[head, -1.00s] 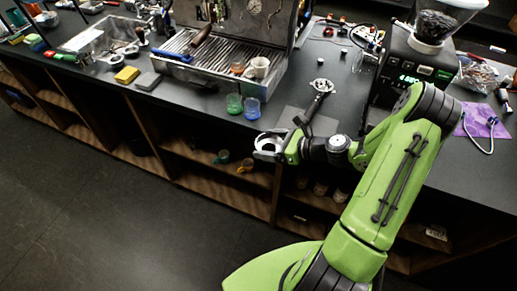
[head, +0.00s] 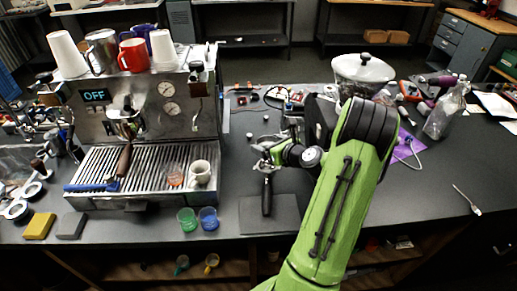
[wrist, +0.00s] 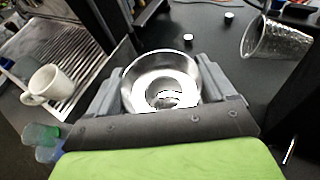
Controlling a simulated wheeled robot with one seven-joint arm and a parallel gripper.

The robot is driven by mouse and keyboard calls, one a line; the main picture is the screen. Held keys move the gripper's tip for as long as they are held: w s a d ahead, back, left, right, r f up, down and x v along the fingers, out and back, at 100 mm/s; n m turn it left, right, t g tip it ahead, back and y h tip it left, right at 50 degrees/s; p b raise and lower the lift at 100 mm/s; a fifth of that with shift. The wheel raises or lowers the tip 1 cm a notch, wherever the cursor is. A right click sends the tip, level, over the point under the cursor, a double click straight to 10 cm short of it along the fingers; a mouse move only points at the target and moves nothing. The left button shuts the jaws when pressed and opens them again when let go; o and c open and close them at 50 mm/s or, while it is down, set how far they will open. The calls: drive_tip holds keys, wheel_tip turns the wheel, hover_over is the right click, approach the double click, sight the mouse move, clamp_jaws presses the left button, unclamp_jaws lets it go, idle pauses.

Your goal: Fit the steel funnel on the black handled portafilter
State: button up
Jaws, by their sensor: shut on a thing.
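The steel funnel (wrist: 135,88) is a shiny round ring, held level between the two grey fingers of my gripper (wrist: 161,80) in the wrist view. In the head view my gripper (head: 268,154) is over the head of the black handled portafilter (head: 267,198). Its black handle points towards the counter's front edge, over a grey mat (head: 285,219). The portafilter's head is mostly hidden by the gripper and funnel. Some metal shows through the funnel's opening in the wrist view. I cannot tell whether the funnel touches the portafilter or is a little above it.
The espresso machine (head: 205,130) stands to the left, with a white cup (head: 199,173) on its drip tray. Green (head: 187,220) and blue (head: 208,219) cups are at the front left. A grinder (head: 363,72) is behind my arm. A clear glass (wrist: 268,40) shows in the wrist view.

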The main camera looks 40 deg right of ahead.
drive_tip(key=shift+s+f+b, duration=0.15)
drive_tip(key=shift+f+b, duration=0.25)
drive_tip(key=shift+f, duration=0.1)
drive_tip(key=f+b, duration=0.3)
drive_tip(key=shift+w, duration=0.35)
drive_tip(key=shift+s+f+b, duration=0.1)
drive_tip(key=shift+f+b, duration=0.6)
drive_tip(key=shift+f, duration=0.4)
drive_tip(key=shift+p, duration=0.5)
drive_tip(key=shift+f, duration=0.35)
drive_tip(key=o, duration=0.9)
drive_tip(key=shift+s, duration=0.15)
